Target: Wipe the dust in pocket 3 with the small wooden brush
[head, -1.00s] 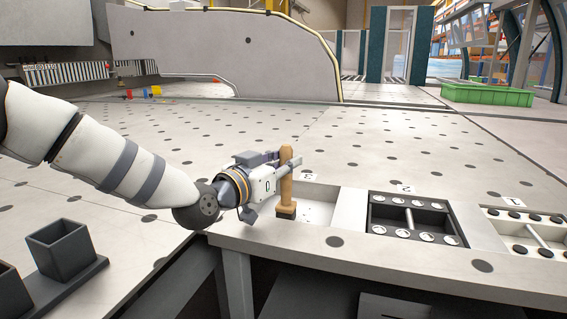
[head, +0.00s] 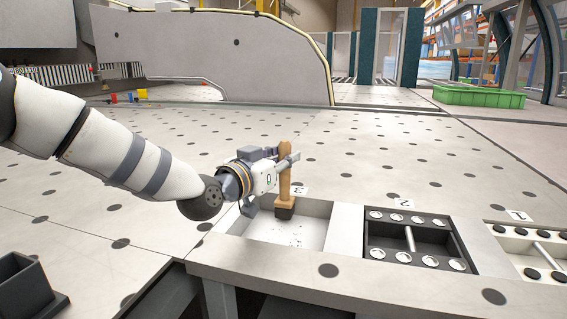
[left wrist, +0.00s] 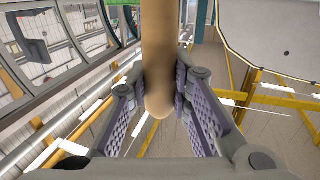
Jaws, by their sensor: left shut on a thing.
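The small wooden brush (head: 286,175) is upright in my left gripper (head: 287,160), its dark bristle end down over the back part of pocket 3 (head: 262,228). I cannot tell whether the bristles touch the floor. Pocket 3 is a white recess with dark dust specks (head: 295,238) on its floor towards the right and front. The label 3 (head: 300,190) lies behind it. In the left wrist view the wooden handle (left wrist: 165,60) is between the two finger pads. My right gripper is not in view.
To the right lie pocket 2 with a dark insert (head: 385,228) and pocket 1 with a white insert (head: 530,245). A dark square holder (head: 25,283) stands at the lower left. A green crate (head: 478,96) sits at the back right. The dotted table top behind is clear.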

